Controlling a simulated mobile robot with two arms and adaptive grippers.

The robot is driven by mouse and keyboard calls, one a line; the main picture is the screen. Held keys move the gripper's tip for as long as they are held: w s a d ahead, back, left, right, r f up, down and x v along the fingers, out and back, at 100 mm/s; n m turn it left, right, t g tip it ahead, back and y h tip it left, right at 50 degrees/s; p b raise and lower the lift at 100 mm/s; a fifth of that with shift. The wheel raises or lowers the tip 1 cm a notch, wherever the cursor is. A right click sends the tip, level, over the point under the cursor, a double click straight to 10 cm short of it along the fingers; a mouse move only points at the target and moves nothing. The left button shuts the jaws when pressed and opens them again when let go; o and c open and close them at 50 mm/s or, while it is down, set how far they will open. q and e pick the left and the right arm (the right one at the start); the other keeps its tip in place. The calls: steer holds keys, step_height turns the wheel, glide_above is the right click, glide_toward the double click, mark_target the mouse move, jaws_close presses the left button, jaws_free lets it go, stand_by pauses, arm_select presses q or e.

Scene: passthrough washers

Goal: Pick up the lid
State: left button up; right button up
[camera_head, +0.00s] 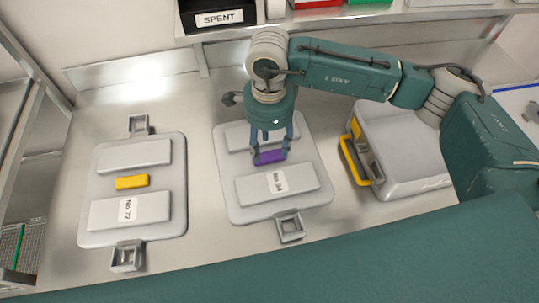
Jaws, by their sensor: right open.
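A grey lid-like plate labelled "No 34" (238,207) lies on the steel counter in the middle. It has a purple grip block (270,157) between two raised panels. My right gripper (271,153) points down over this block. Its fingers are open, one at each end of the block; I cannot tell if they touch it. A similar grey plate labelled "No 72" (180,205) lies to the left, with a yellow grip block (132,182). The gripper hides part of the middle plate's far side. My left gripper is not in view.
A grey case (410,160) with a yellow handle (349,160) stands right of the middle plate, under my right arm. Square metal brackets (290,228) sit at the plates' edges. A shelf above holds a black "SPENT" bin (219,19). Bare counter separates the two plates.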

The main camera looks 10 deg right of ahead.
mark_target(270, 158)
steer(key=shift+f, duration=0.25)
steer(key=f+p, duration=0.1)
steer(key=f, duration=0.1)
steer(key=f+p, duration=0.2)
steer(key=shift+w+d+f, duration=0.1)
steer(key=shift+d+f, duration=0.1)
steer(key=shift+f, duration=0.3)
jaws_close()
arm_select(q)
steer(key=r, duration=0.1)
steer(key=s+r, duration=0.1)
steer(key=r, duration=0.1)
arm_select(e)
steer(key=shift+w+a+r, duration=0.1)
